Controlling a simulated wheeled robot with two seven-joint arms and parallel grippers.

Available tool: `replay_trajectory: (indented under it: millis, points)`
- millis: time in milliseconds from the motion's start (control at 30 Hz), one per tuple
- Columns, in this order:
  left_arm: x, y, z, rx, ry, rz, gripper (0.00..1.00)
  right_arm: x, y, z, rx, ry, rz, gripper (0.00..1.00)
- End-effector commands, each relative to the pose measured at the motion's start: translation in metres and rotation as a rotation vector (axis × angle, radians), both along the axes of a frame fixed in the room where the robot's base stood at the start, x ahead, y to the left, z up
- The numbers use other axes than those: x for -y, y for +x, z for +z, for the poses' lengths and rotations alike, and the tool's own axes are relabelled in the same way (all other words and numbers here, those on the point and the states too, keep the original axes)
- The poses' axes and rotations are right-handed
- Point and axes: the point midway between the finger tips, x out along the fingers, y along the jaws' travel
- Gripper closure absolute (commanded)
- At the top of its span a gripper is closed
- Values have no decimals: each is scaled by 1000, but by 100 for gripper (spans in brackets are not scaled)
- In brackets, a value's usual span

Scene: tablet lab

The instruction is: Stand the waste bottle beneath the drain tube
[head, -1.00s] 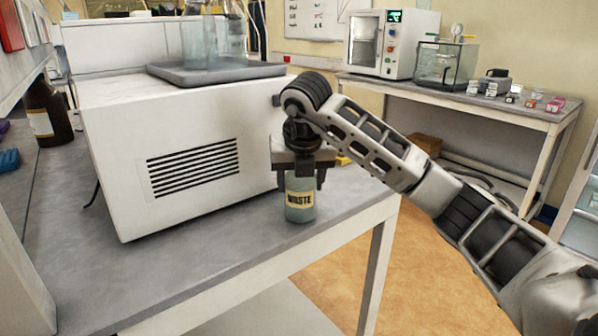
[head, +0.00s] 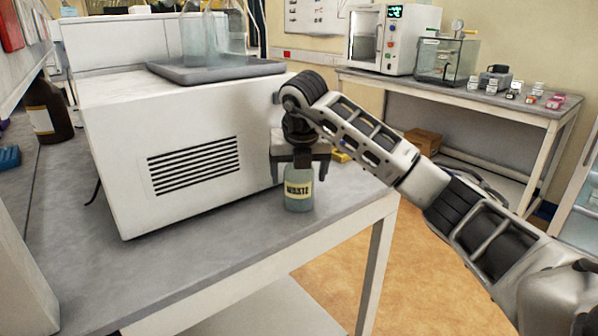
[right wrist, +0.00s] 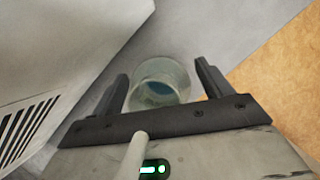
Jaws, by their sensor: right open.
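The waste bottle (head: 299,191) is a small, pale blue-green bottle with a cream "WASTE" label. It appears to stand upright on the grey bench, beside the right side of the white machine. My right gripper (head: 298,177) is open above it, pointing down, with a finger on either side of the bottle's upper part. In the right wrist view the bottle's round open top (right wrist: 160,82) lies between the two spread fingers (right wrist: 162,87). A pale tube (right wrist: 132,155) crosses the gripper in that view; I cannot tell whether it is the drain tube. My left gripper is not in view.
The white machine (head: 115,145) fills the bench's back left, with a grey tray (head: 215,69) and glass vessels on top. The bench (head: 210,245) is clear in front, and its right edge is close to the bottle. A brown bottle (head: 50,115) stands at far left.

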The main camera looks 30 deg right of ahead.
Motion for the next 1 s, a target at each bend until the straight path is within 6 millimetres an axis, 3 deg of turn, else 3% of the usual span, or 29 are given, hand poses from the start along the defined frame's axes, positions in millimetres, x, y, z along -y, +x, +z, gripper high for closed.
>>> replay_trajectory:
  millis: [167, 633, 800, 1000]
  points:
    - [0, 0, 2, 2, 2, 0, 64, -2, -2, 12, 3, 1, 1, 22]
    - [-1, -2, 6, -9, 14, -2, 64, -17, -34, 101, 4, -3, 1, 22]
    - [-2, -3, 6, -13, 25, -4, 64, -21, -39, 113, 2, -1, 1, 22]
    - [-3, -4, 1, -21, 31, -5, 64, -21, -41, 114, 0, 0, -1, 22]
